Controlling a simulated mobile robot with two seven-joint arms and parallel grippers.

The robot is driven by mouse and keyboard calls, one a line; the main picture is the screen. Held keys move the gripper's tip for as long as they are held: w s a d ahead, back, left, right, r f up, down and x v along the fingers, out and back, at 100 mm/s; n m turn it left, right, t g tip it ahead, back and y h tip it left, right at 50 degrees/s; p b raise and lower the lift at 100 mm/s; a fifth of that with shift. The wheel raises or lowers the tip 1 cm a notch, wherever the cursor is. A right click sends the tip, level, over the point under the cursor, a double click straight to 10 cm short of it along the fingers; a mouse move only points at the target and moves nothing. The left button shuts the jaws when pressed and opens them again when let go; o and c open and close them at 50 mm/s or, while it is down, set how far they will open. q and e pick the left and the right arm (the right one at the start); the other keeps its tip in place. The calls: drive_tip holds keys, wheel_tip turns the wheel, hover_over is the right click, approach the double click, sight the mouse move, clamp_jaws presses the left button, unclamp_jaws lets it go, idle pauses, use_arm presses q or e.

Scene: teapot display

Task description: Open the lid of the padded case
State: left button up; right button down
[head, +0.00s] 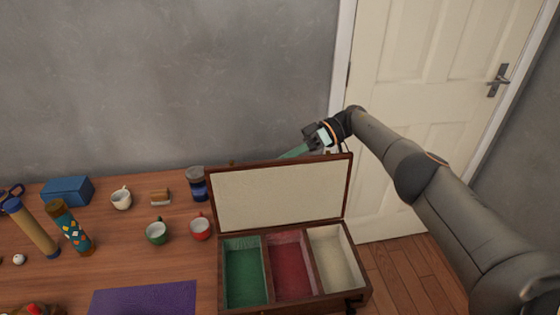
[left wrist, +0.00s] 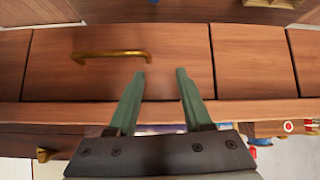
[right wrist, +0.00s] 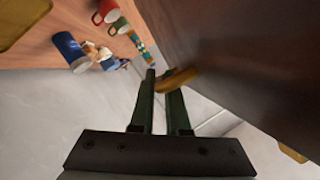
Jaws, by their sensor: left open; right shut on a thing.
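The padded case (head: 267,272) sits at the right end of the wooden table, with green, red and cream compartments showing. Its lid (head: 282,198) stands raised and nearly upright at the back, cream lining facing forward. My right gripper (head: 290,153) is behind the lid's top edge. In the right wrist view, my right gripper (right wrist: 164,76) is shut at a brass-coloured tab (right wrist: 182,77) on the dark outer side of the lid (right wrist: 235,60); the exact grip is partly hidden. My left gripper (left wrist: 162,74) is open and empty, seen only in the left wrist view.
Left of the case stand a red cup (head: 200,228), a green cup (head: 156,233), a white cup (head: 121,199) and a dark blue jar (head: 197,184). A purple mat (head: 145,299) lies in front. A brass drawer handle (left wrist: 110,55) shows near my left gripper.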

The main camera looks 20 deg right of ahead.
drive_tip(key=shift+s+f, duration=0.1)
drive_tip(key=c, duration=1.2)
unclamp_jaws()
